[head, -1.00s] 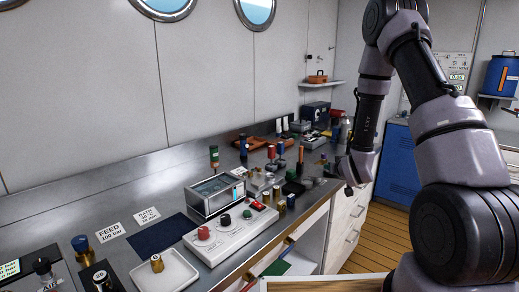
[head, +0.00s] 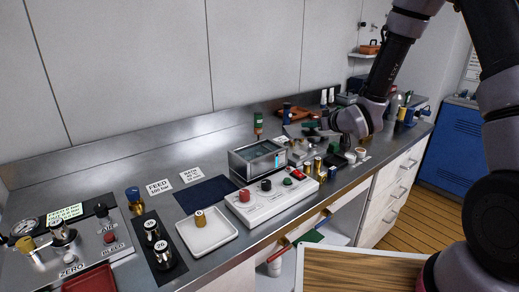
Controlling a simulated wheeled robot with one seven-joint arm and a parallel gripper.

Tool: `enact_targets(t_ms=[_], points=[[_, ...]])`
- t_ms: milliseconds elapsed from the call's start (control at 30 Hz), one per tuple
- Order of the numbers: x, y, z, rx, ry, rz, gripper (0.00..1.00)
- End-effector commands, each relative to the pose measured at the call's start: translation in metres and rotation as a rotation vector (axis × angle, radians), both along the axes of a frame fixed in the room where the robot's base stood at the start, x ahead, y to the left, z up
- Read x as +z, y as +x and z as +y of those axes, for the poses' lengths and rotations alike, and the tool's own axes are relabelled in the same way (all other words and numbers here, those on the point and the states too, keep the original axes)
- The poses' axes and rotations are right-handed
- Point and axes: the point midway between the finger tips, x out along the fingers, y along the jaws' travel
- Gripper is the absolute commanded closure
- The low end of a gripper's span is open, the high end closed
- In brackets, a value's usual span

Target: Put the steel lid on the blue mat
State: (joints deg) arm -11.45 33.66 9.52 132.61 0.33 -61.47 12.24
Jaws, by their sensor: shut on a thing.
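The steel lid (head: 298,131) appears as a thin grey plate over the crowded part of the bench, right of the bath; it is small and partly hidden. My gripper (head: 326,127) is shut on it, with its fingers pointing left. The blue mat (head: 205,193) is dark navy and lies flat and bare on the steel bench, left of the bath and well to the left of my gripper. The bath (head: 257,160) is an open-topped, glass-fronted box with liquid inside.
A white control panel (head: 268,203) with knobs stands before the bath. A white tray (head: 217,239) holding a brass weight (head: 200,218) lies in front of the mat. Label cards (head: 159,187) lie behind the mat. A green-topped bottle (head: 258,124) stands behind the bath.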

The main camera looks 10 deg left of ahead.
Motion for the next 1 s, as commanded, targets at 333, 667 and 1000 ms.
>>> enact_targets(t_ms=[333,667,1000], points=[[0.039,-0.051,0.146,0.378,0.002,-0.003,1.0],[0.048,-0.069,0.177,0.466,0.0,0.0,1.0],[0.029,-0.068,0.176,0.463,0.001,0.005,1.0]])
